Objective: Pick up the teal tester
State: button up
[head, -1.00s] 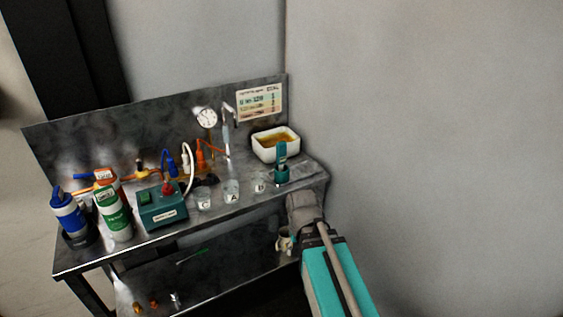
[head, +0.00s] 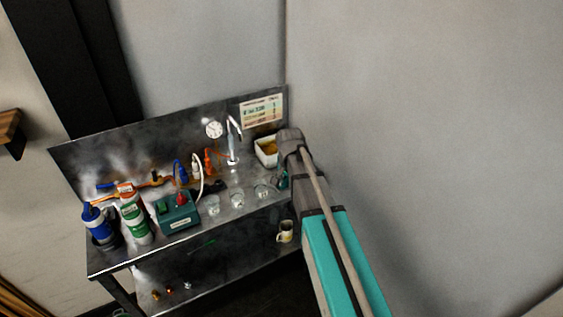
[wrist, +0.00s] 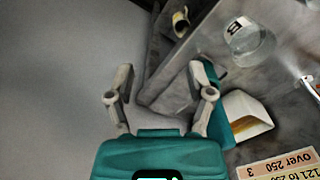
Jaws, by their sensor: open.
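The teal tester (head: 283,181) stands near the right end of the metal bench, partly hidden by my arm in the head view. In the wrist view, a teal upright part that looks like the tester (wrist: 219,126) shows behind and beside the right finger. My gripper (wrist: 161,70) is open, with nothing between its fingers. The tester is to the right of the gap between the fingers. Whether the right finger touches it I cannot tell. In the head view, my fingers are hidden behind my arm.
A white tub (head: 266,160) with amber contents stands behind the tester. Clear cup B (wrist: 249,43) is close by, with more cups (head: 237,198) to the left. A mug (head: 285,231) sits on the lower shelf. A wall (head: 420,120) rises at right.

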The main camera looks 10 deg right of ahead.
jog(key=w+r+m+p, duration=0.6)
jog(key=w+r+p, duration=0.7)
jog(key=r+p, duration=0.1)
jog(key=shift+w+r, duration=0.15)
jog(key=shift+r, duration=0.75)
jog(key=shift+a+f, duration=0.1)
notch_tip(320, 180, down, 8)
jog(key=b, duration=0.8)
jog(key=shift+f, duration=0.2)
jog(key=shift+f, duration=0.1)
jog(key=shift+f+b, duration=2.5)
jog(key=shift+b, duration=0.25)
grip_shut()
